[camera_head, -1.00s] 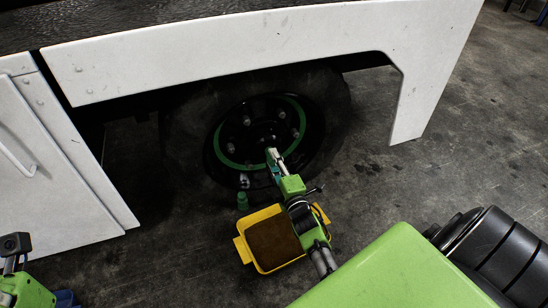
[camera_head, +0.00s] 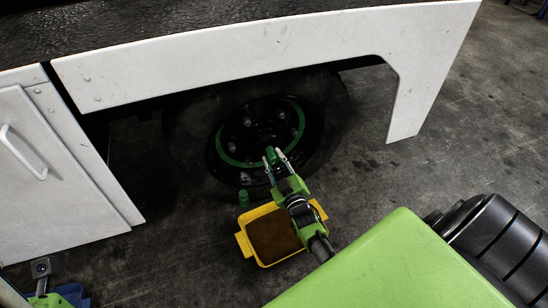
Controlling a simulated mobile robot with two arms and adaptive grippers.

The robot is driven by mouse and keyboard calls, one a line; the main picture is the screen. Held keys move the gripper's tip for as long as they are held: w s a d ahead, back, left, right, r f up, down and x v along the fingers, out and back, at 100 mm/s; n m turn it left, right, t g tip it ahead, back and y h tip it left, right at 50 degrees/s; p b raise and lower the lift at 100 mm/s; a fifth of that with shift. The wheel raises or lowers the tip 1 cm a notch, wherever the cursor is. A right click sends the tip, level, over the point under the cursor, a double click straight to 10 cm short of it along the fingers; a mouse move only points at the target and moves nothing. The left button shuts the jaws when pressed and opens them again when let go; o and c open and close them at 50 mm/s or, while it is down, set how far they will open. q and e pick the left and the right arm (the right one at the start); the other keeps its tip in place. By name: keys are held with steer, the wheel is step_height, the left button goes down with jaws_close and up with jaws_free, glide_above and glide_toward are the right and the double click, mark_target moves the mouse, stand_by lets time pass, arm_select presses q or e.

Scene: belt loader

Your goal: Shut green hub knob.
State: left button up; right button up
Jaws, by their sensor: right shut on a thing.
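The wheel (camera_head: 235,158) under the white vehicle body has a black hub with a green ring and several lug nuts. My right gripper (camera_head: 272,158) is at the lower part of the hub, its fingers closed around a small green knob (camera_head: 271,154). The fingers and knob cover part of the hub behind them, so how the knob sits against it is hard to see. My left arm shows only in part at the lower left corner; its fingers cannot be made out.
A yellow tray (camera_head: 241,245) with a brown inside stands on the floor below the wheel. A small green cylinder (camera_head: 243,197) stands just behind it. The white fender (camera_head: 300,50) overhangs the wheel, and a white cabinet door (camera_head: 60,190) is at left.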

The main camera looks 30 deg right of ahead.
steer(key=m+p, duration=0.1)
steer(key=m, duration=0.4)
steer(key=shift+m, duration=2.6)
steer(key=o, duration=1.1)
steer(key=shift+s+f, duration=0.1)
steer(key=shift+s, duration=0.2)
steer(key=v, duration=1.1)
steer(key=shift+s, duration=0.15)
